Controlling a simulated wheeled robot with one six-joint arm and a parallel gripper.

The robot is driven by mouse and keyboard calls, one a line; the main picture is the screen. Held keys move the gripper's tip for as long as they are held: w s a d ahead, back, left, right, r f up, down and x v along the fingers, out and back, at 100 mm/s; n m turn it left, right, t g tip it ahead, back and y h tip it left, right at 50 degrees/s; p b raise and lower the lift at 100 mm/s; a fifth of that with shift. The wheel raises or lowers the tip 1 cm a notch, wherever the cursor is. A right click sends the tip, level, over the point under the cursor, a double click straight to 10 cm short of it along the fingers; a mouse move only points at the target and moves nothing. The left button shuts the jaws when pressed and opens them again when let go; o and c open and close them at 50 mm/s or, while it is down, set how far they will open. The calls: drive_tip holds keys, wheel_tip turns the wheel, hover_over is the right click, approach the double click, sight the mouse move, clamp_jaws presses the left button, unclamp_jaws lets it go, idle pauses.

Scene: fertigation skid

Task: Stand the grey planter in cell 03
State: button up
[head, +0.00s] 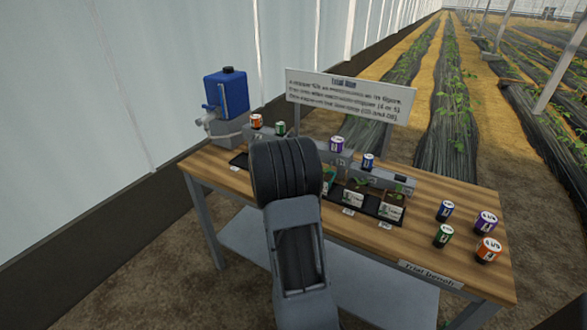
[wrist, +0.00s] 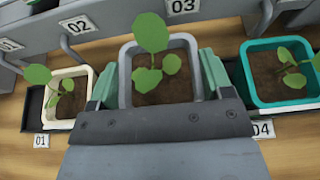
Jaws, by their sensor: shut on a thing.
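The grey planter (wrist: 126,75), with a leafy seedling in dark soil, is upright between the two green fingers of my gripper (wrist: 158,82) in the wrist view. The gripper is shut on it. Its base and the tray beneath are hidden by the gripper, so I cannot tell whether it touches down. A 03 plate (wrist: 183,6) is on the rail behind it, slightly right. A 02 plate (wrist: 76,25) is further left. In the head view, my arm hides the gripper and grey planter.
A cream planter (wrist: 88,73) stands left, near a low 01 tag (wrist: 41,141). A teal planter (wrist: 246,72) stands right, near a 04 tag (wrist: 262,128). In the head view, several cans (head: 443,236) stand on the bench's right end; a blue tank (head: 226,93) is behind its left end.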

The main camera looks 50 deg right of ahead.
drive_tip(key=shift+f, duration=1.05)
drive_tip(key=shift+a+f+b, duration=0.1)
drive_tip(key=shift+f+b, duration=0.1)
drive_tip(key=shift+b, duration=0.2)
drive_tip(key=o, duration=1)
drive_tip(key=shift+c, duration=0.2)
drive_tip(key=shift+r, duration=0.1)
